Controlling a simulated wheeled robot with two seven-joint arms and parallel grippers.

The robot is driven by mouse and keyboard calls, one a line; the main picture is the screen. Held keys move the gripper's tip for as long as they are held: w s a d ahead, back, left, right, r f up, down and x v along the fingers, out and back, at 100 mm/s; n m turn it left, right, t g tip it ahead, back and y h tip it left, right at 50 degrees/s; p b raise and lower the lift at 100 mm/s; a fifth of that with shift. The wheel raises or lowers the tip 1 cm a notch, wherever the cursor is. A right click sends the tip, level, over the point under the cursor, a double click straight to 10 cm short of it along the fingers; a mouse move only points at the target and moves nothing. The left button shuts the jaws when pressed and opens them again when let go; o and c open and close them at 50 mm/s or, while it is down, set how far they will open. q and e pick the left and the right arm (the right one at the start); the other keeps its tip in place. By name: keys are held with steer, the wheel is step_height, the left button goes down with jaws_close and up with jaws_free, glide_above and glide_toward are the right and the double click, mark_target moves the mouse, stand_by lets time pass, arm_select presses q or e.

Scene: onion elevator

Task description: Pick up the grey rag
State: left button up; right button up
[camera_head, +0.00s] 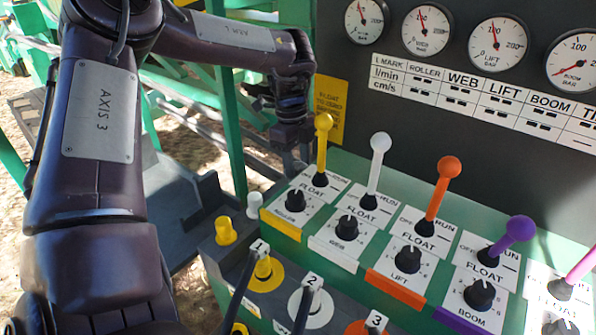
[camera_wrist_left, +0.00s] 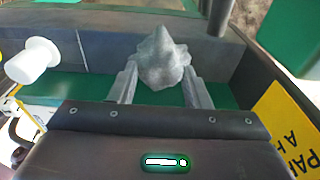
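The grey rag (camera_wrist_left: 163,60) is a crumpled, peaked lump in the left wrist view, in front of a grey ledge. My left gripper (camera_wrist_left: 161,78) has its two fingers spread apart, one on each side of the rag. I cannot tell whether the fingertips touch the rag. In the head view, my left arm comes in from the left, and its wrist and gripper (camera_head: 292,160) point down behind the yellow lever. The fingertips and the rag are hidden there. My right gripper is in neither view.
A green control panel with a yellow lever (camera_head: 323,135), a white lever (camera_head: 377,160), an orange lever (camera_head: 440,185) and a purple lever (camera_head: 510,235) stands close to the left gripper. A white knob (camera_wrist_left: 32,62) and a yellow sign (camera_wrist_left: 285,125) flank the gripper in the wrist view.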

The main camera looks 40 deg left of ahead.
arm_select(q)
steer(key=shift+c, duration=1.1)
steer(key=shift+r, duration=0.5)
step_height(320, 180, up, 10)
steer(key=p, duration=0.1)
step_height(320, 180, up, 7)
steer(key=p, duration=0.4)
glide_above(297, 165)
steer(key=shift+d, duration=0.1)
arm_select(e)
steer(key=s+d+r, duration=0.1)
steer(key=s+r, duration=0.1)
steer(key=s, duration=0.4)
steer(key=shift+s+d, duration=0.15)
